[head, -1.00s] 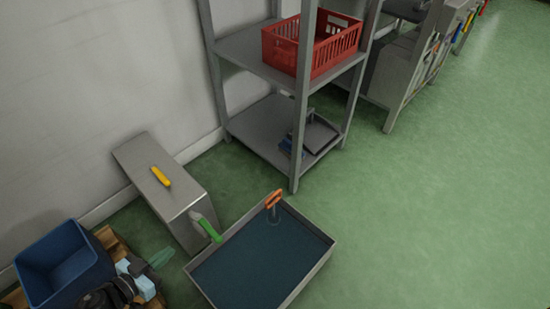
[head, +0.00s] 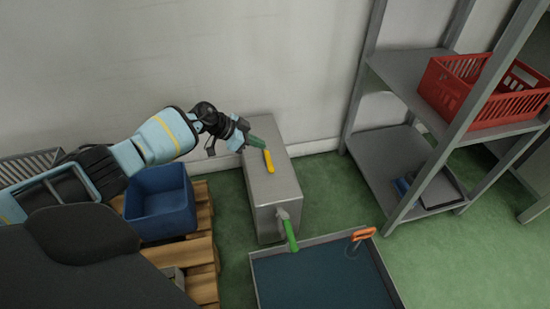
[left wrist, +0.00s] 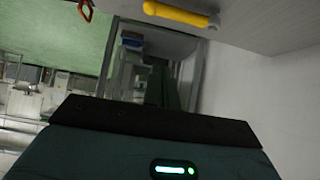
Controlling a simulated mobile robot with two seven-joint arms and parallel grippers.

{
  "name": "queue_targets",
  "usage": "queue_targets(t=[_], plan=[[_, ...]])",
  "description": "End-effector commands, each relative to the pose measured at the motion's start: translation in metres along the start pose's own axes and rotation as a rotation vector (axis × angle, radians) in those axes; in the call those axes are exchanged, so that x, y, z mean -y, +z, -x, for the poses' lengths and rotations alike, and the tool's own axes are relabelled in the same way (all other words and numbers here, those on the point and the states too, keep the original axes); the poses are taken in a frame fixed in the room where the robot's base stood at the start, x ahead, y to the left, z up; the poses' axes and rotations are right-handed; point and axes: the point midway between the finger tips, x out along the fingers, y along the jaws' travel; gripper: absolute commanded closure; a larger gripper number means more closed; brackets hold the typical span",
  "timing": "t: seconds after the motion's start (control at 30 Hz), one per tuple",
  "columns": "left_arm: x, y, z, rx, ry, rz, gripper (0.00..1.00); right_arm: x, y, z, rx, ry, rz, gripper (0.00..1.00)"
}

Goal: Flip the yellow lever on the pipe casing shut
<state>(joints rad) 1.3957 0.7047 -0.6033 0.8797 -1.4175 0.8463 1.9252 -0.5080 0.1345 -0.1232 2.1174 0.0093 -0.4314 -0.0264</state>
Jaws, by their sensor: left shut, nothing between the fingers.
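The pipe casing (head: 272,190) is a grey metal box on the floor against the wall. The yellow lever (head: 268,160) lies along its top face. The lever also shows at the top of the left wrist view (left wrist: 180,13). A green-handled lever (head: 290,235) sits on the casing's front side. My right gripper is out of view.
A blue bin (head: 160,205) on a wooden pallet (head: 200,255) stands left of the casing. A dark-floored tray (head: 315,280) with an orange-handled valve (head: 362,234) lies in front. A grey shelf (head: 400,160) with a red crate (head: 480,92) stands at right.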

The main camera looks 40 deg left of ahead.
Motion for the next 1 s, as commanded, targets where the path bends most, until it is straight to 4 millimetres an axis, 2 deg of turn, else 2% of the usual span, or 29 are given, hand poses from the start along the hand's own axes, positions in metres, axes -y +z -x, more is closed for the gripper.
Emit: queue_targets(t=[0.2,0.33,0.9,0.97,1.0], plan=[[0.0,0.0,-0.001,-0.001,0.0,-0.001,1.0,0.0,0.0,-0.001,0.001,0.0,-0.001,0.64],[-0.001,0.001,-0.009,-0.002,0.001,0.0,1.0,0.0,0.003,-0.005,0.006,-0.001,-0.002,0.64],[-0.001,0.003,-0.101,-0.001,0.003,0.0,1.0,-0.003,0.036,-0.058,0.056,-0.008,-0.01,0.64],[0.0,0.006,-0.105,0.001,0.001,0.0,1.0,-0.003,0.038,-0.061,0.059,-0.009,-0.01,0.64],[0.0,0.014,-0.099,0.003,0.0,0.0,1.0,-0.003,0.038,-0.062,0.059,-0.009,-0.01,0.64]])
